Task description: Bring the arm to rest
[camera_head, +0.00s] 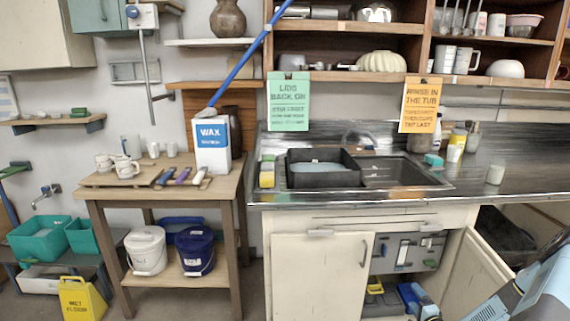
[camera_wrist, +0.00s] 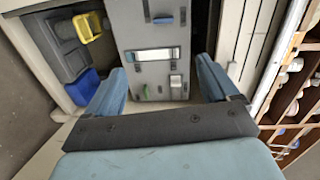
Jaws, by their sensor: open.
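In the wrist view, my gripper (camera_wrist: 163,78) shows as two blue fingers standing wide apart, with nothing between them. The grey panel (camera_wrist: 155,60) with small coloured fittings lies beyond the fingers, in a turned view. Part of my blue arm enters at the bottom right of the head view, in front of the open cabinet below the counter. The head view does not clearly show whether my gripper touches anything there.
The open cabinet door (camera_head: 478,270) stands close to my arm. A dark bin (camera_head: 505,235) is behind it. The counter (camera_head: 350,198) holds a black tub (camera_head: 322,176) in the sink. Two lidded buckets, white (camera_head: 147,252) and blue (camera_head: 195,250), stand on the table's lower shelf.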

